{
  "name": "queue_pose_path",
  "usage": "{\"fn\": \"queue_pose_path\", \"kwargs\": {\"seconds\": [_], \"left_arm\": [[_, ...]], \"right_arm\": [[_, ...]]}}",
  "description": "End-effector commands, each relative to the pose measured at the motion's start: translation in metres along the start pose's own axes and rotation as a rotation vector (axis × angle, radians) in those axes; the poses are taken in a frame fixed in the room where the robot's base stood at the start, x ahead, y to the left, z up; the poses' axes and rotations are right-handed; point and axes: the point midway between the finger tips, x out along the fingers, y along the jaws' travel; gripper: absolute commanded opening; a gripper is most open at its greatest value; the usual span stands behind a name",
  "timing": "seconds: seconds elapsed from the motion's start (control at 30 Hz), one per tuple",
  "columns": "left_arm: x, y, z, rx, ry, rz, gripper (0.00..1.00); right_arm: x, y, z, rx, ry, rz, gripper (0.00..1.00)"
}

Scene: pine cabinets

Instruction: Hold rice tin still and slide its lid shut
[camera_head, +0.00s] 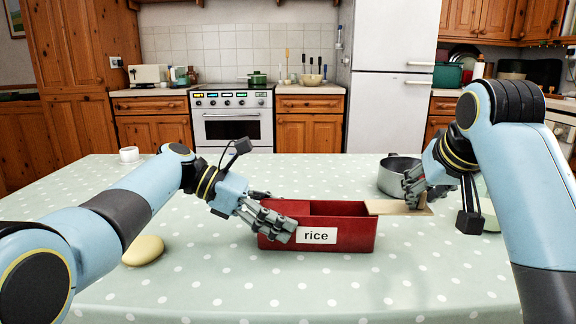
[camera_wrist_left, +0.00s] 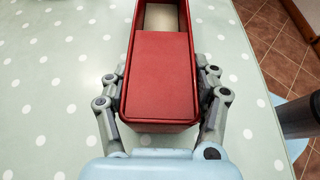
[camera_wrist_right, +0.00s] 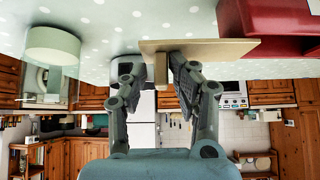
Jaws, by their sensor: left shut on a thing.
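The red rice tin (camera_head: 345,242), with a white "rice" label, stands upright at the table's middle. My left gripper (camera_head: 268,215) is shut on its left end, with a finger along each long side in the left wrist view (camera_wrist_left: 160,98). That view shows a red panel over the near part and a beige surface beyond. The tan lid (camera_head: 385,207) juts right from the tin's right end, leaving the middle uncovered. My right gripper (camera_head: 415,190) is at the lid's outer end.
A grey pot (camera_head: 396,178) stands just behind the lid. A pale yellow rounded object (camera_head: 143,250) lies left of the tin. A white cup (camera_head: 129,154) is at the far left. A pale round container (camera_wrist_right: 52,45) is partly hidden behind my right arm. The front table is clear.

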Motion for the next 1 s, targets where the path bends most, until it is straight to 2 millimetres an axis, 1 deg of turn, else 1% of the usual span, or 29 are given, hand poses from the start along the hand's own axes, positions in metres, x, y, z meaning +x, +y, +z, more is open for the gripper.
{"fn": "queue_pose_path", "kwargs": {"seconds": [0.03, 0.17, 0.6, 0.7, 0.8, 1.0], "left_arm": [[0.001, -0.001, -0.004, -0.007, 0.004, -0.001, 0.02], [0.001, -0.001, -0.004, -0.007, 0.004, -0.001, 0.02], [0.001, -0.001, -0.004, -0.006, 0.004, -0.001, 0.02], [0.001, -0.001, -0.004, -0.006, 0.004, -0.001, 0.02], [0.001, -0.001, -0.004, -0.006, 0.004, -0.001, 0.02], [0.001, -0.001, -0.004, -0.006, 0.004, -0.001, 0.02]], "right_arm": [[0.001, 0.0, 0.002, 0.0, -0.004, 0.0, 0.29], [-0.004, 0.0, -0.001, 0.0, -0.001, 0.0, 0.29], [-0.059, 0.0, -0.022, 0.001, 0.004, 0.0, 0.29], [-0.067, 0.0, -0.025, 0.0, 0.003, 0.0, 0.29], [-0.071, 0.0, -0.026, 0.0, 0.002, 0.0, 0.29], [-0.071, 0.0, -0.026, 0.0, 0.001, 0.0, 0.29]]}}
